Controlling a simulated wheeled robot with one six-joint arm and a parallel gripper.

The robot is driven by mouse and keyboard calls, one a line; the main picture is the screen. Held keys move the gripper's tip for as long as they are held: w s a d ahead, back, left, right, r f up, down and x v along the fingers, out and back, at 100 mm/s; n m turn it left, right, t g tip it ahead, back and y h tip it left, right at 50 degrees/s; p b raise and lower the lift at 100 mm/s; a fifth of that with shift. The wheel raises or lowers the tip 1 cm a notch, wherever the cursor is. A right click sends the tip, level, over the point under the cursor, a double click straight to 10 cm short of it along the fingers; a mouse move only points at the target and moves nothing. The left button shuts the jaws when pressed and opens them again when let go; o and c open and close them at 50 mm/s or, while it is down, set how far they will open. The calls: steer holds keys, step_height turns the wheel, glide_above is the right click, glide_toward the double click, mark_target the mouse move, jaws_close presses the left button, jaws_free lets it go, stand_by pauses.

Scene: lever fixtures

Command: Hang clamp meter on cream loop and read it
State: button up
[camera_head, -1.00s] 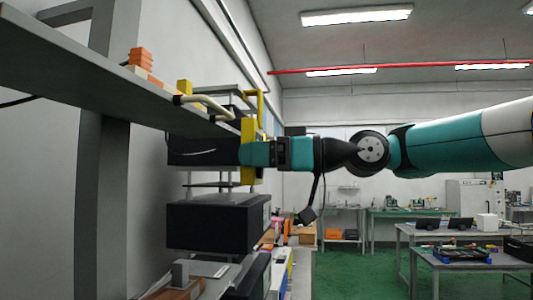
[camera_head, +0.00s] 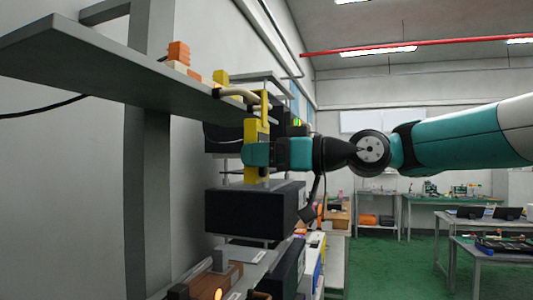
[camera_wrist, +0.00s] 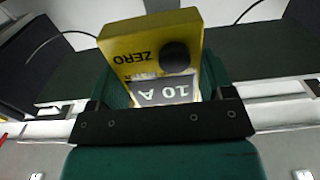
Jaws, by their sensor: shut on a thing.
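The yellow clamp meter (camera_head: 257,132) is upright in my gripper (camera_head: 257,154), with its hook-shaped top just beside the cream loop (camera_head: 238,94) on the shelf edge. The loop's right end overlaps the hook in the head view. I cannot tell if the hook is around the loop or only in front of it. In the wrist view the meter (camera_wrist: 140,42) sits between my gripper's fingers (camera_wrist: 165,98). The cream loop is not visible in the wrist view.
The grey shelf (camera_head: 110,68) juts out at upper left, with orange blocks (camera_head: 178,52) and a yellow block (camera_head: 221,77) on it. A black box (camera_head: 250,210) stands below the meter. Open room with green floor lies to the right.

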stand_by(0.3)
steer(key=o, duration=1)
steer(key=shift+o, duration=0.2)
steer(key=shift+f, duration=0.1)
